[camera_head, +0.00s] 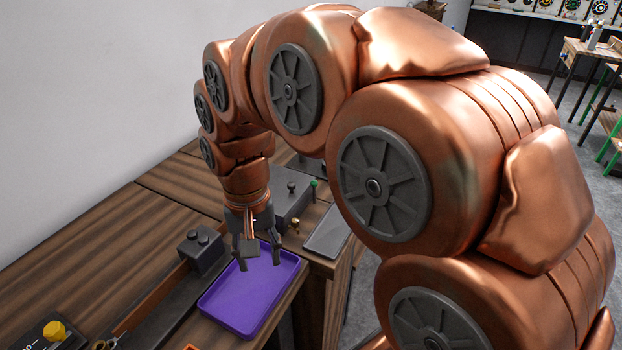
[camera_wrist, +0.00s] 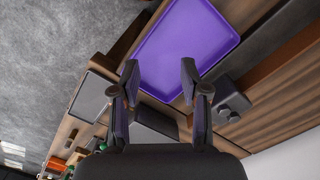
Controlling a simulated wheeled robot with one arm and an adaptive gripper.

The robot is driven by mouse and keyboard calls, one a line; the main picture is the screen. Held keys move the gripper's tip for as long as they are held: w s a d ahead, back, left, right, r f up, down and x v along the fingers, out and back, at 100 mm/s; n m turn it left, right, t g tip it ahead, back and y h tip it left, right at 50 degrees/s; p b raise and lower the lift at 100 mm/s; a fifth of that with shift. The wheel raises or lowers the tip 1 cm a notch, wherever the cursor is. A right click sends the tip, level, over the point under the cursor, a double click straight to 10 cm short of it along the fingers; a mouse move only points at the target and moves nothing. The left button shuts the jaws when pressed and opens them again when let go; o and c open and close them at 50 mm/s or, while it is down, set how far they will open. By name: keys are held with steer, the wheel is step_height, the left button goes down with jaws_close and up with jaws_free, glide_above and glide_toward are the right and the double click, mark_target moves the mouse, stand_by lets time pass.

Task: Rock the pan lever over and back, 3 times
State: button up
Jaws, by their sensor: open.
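I cannot tell for certain which part is the pan lever. A grey box (camera_head: 291,206) behind my gripper carries a small dark knob (camera_head: 291,187), and a green knob (camera_head: 314,183) shows at its right edge. A small brass knob (camera_head: 296,223) stands in front of the box. My gripper (camera_head: 259,262) points down, open and empty, above the purple tray (camera_head: 236,308). In the wrist view the gripper (camera_wrist: 159,79) has its fingers spread, with the tray (camera_wrist: 185,45) beyond them. My wrist hides part of the box.
A flat grey plate (camera_head: 327,232) lies right of the box, near the bench edge. A dark block with two round knobs (camera_head: 200,252) stands left of the tray on a long dark rail (camera_head: 150,315). A yellow knob (camera_head: 54,331) is at lower left. The wooden bench top (camera_head: 90,245) is clear at left.

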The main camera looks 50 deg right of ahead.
steer(key=w+d+r+m+t+b, duration=0.1)
steer(key=w+d+r+m, duration=0.1)
steer(key=w+d+m, duration=0.75)
steer(key=m+b, duration=0.1)
steer(key=m, duration=0.5)
glide_above(314, 181)
steer(key=shift+s+a+r+t, duration=0.15)
steer(key=shift+s+r+t, duration=0.15)
steer(key=shift+t, duration=0.1)
steer(key=shift+f, duration=0.15)
steer(key=shift+h, duration=0.3)
steer(key=shift+w+d+f+p, duration=0.15)
steer(key=shift+f+p, duration=0.2)
steer(key=shift+f, duration=1.5)
steer(key=shift+w+d+f+p, duration=0.15)
steer(key=shift+f+p, duration=0.15)
steer(key=shift+f, duration=1.55)
steer(key=shift+a, duration=0.1)
steer(key=shift+c, duration=0.4)
jaws_close()
